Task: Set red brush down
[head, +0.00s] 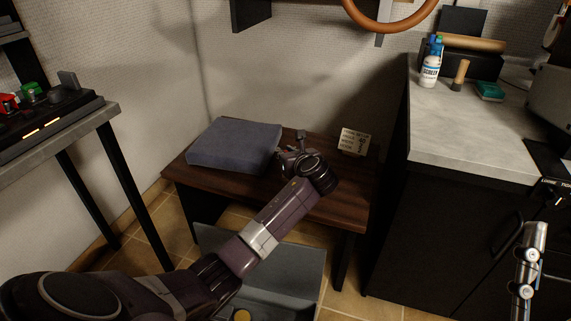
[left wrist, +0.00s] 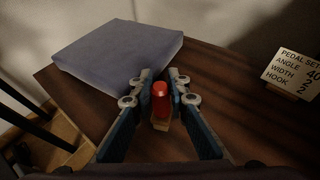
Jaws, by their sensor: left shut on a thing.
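The red brush (left wrist: 160,100) stands between the fingers of my left gripper (left wrist: 160,76) in the left wrist view, its rounded red end towards the camera and a tan part below. The gripper is shut on it. In the head view my left gripper (head: 294,146) is over the dark wooden bench (head: 340,185), right of the grey-blue cushion (head: 235,143); the brush is not clear there. I cannot tell whether the brush touches the bench. A silver jointed part (head: 529,262) at the right edge may be my right gripper; its jaws cannot be read.
A small pedal-settings card (head: 354,141) stands at the bench's back right. A dark cabinet with a grey counter (head: 460,125) stands to the right, holding a white bottle (head: 430,70) and a teal block (head: 489,91). The bench top between cushion and card has bare wood.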

